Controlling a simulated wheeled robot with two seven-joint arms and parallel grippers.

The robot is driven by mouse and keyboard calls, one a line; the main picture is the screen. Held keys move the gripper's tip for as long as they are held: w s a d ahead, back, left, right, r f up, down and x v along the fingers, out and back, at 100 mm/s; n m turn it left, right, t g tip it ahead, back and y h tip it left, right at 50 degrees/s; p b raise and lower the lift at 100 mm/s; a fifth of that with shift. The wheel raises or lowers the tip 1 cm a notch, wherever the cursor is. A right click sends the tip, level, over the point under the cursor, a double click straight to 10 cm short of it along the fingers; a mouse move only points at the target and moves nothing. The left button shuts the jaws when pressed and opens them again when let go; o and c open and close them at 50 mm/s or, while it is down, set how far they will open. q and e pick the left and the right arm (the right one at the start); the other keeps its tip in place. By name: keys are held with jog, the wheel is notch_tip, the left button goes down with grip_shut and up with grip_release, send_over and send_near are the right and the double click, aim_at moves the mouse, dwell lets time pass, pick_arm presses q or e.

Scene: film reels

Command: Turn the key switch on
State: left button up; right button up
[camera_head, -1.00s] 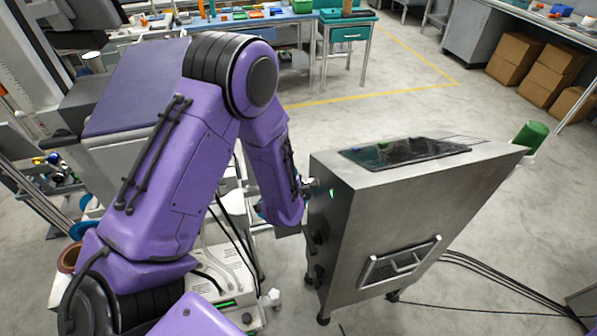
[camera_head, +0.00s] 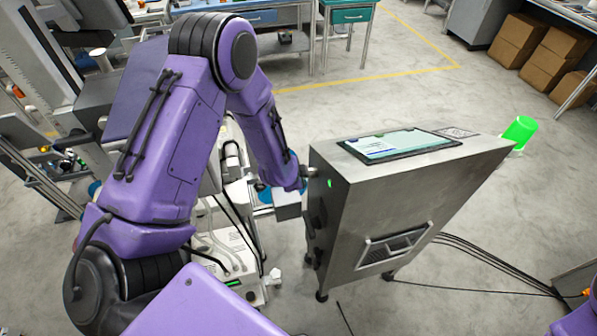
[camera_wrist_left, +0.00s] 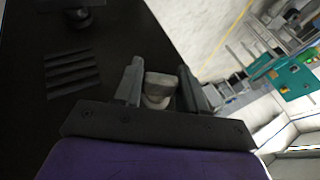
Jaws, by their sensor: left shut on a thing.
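A grey metal cabinet (camera_head: 400,215) stands on the floor, with a lit screen (camera_head: 398,146) on its sloping top and a bright green lamp (camera_head: 519,130) at its far right corner. My left gripper (camera_head: 308,172) is at the cabinet's left side face, near its upper edge. In the left wrist view my left gripper (camera_wrist_left: 162,86) is shut on a small grey key switch (camera_wrist_left: 160,84), which sits between the two fingers against the dark panel. The key switch cannot be made out in the head view. My right gripper is out of view.
A small green light (camera_head: 328,184) glows on the cabinet's front. Black cables (camera_head: 490,270) run over the floor to the right. White equipment (camera_head: 240,255) stands close to the left of the cabinet. Cardboard boxes (camera_head: 530,45) are stacked at the back right.

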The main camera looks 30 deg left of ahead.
pick_arm(q)
jog(key=o, duration=1)
jog(key=shift+c, duration=0.2)
jog(key=shift+s+r, duration=0.1)
jog(key=shift+r, duration=0.05)
jog(key=a+b+v, duration=0.1)
jog(key=v, duration=0.9)
jog(key=shift+d+b, duration=0.35)
jog(key=shift+d, duration=0.1)
jog(key=shift+r, duration=0.15)
